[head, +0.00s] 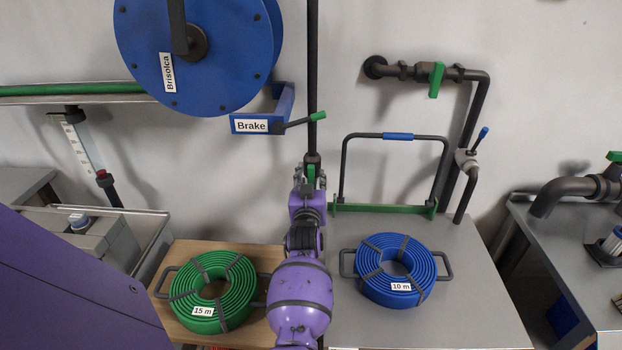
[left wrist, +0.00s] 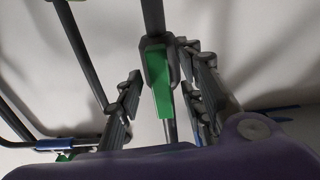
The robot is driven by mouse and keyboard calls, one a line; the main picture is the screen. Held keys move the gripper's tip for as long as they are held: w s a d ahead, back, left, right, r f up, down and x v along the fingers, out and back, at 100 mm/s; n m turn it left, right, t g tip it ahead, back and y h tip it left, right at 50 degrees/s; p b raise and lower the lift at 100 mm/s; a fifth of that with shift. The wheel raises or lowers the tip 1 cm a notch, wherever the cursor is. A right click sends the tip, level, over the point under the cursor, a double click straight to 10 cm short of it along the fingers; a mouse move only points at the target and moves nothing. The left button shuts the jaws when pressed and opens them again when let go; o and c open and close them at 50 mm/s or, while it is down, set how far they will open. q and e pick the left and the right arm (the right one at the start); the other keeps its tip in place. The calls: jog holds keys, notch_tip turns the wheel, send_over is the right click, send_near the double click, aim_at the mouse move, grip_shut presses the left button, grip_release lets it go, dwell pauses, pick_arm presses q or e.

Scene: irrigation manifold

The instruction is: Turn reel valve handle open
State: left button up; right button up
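The reel valve's green handle (head: 311,173) is on the dark vertical pipe below the blue reel, mostly hidden behind my left gripper (head: 309,181) in the head view. The left wrist view shows the green handle (left wrist: 160,84) more clearly, hanging down along the pipe from a dark valve body. My left gripper (left wrist: 162,106) is open, with one finger on each side of the handle. Gaps show on both sides, wider on the left finger's side; I see no clear contact. My right gripper is not in view.
The blue reel (head: 220,50) and its brake lever (head: 300,121) are above left. A green hose coil (head: 238,278) and a blue coil (head: 368,280) lie below. Another green-handled valve (head: 437,80) is on the upper right pipe.

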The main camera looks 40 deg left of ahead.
pick_arm(q)
jog(key=shift+s, duration=0.2)
jog(key=v, duration=1.1)
jog(key=shift+s+d, duration=0.25)
jog(key=shift+d, duration=0.05)
jog(key=shift+f, duration=0.1)
